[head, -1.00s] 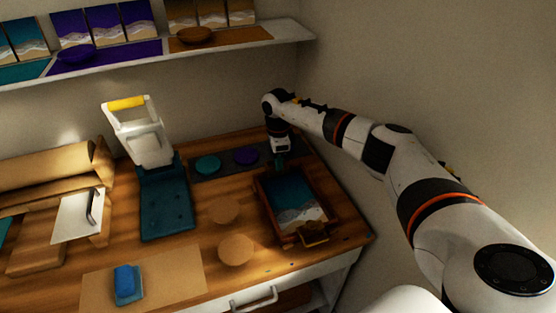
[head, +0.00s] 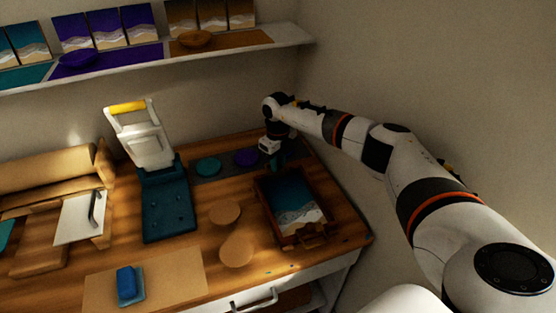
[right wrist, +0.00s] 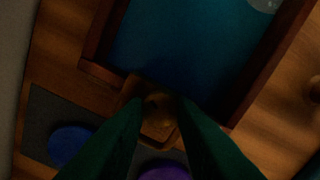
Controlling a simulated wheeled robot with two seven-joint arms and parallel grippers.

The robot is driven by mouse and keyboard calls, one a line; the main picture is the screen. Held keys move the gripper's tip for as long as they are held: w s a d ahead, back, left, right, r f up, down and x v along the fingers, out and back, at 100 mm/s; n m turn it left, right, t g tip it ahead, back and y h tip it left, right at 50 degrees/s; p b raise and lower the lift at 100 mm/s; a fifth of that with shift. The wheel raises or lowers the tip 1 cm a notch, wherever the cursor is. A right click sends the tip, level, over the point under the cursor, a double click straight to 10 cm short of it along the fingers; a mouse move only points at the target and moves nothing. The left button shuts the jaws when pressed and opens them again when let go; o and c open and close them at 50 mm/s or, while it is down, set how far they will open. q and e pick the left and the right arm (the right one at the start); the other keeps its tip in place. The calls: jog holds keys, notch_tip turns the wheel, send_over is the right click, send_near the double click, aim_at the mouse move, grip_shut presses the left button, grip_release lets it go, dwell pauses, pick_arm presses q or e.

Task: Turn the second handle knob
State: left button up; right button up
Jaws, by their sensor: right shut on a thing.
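The wooden tray (head: 268,206) with a blue and white sea picture (head: 292,202) inside lies at the right of the bench. Its near handle (head: 314,238) is at the front end. My right gripper (head: 276,162) points down at the tray's far end. In the right wrist view its dark green fingers (right wrist: 160,108) are shut on a round brown knob (right wrist: 157,103) on the far handle (right wrist: 158,131), just outside the tray wall. The fingers cover part of the knob, and the head view hides it. My left gripper is out of view.
A dark strip (head: 222,166) with a teal disc (head: 208,166) and a purple disc (head: 246,157) lies left of the gripper. Two round wooden discs (head: 236,250) lie left of the tray. The wall is close on the right.

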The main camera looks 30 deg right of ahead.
jog(key=m+p, duration=0.1)
jog(key=m, duration=0.4)
jog(key=shift+m+p, duration=0.3)
jog(key=m+p, duration=0.2)
jog(key=m, duration=0.3)
jog(key=shift+m, duration=0.7)
jog(key=o, duration=1)
jog(key=shift+r, duration=0.1)
notch_tip(320, 180, up, 12)
jog(key=b, duration=0.1)
